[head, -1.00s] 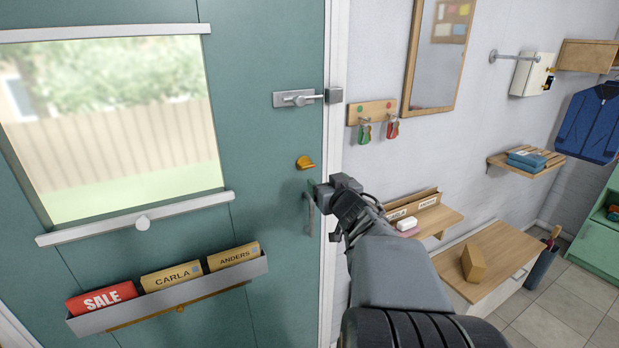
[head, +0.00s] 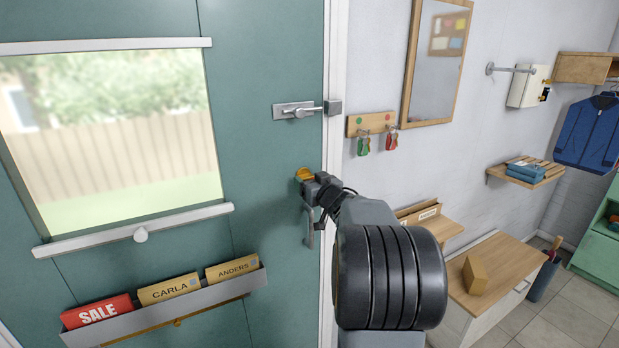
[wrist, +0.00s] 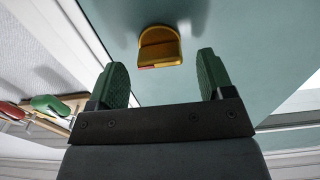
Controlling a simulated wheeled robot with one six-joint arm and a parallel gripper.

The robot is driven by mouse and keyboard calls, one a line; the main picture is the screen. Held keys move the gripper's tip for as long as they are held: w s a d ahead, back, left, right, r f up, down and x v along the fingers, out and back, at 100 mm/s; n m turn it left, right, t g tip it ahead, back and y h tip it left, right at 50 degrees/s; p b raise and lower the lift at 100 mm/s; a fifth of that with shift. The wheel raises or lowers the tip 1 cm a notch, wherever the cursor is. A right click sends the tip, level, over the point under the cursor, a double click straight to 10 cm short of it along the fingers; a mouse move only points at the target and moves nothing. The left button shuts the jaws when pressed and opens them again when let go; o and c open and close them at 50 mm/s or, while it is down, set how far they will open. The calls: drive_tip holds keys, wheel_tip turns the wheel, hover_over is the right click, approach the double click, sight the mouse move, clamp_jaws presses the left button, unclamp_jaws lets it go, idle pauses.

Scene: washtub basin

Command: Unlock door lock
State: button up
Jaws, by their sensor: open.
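The teal door (head: 262,160) fills the left and middle of the head view. A yellow lock knob (head: 304,173) sits on it above the door handle (head: 310,232). A silver latch (head: 297,111) with a lever is mounted higher up, reaching the frame. My gripper (head: 308,190) is close to the yellow knob and partly covers its lower edge. In the wrist view, the yellow knob (wrist: 160,48) lies ahead of and between the two green fingers of my gripper (wrist: 163,80). The fingers are apart and empty, and neither visibly touches the knob.
A wooden key rack (head: 371,123) with green and red keys hangs on the wall right of the door frame. A letter holder (head: 170,310) is low on the door.

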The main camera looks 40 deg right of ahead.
drive_tip(key=shift+w+d, duration=0.15)
drive_tip(key=shift+w, duration=0.85)
drive_tip(key=c, duration=0.9)
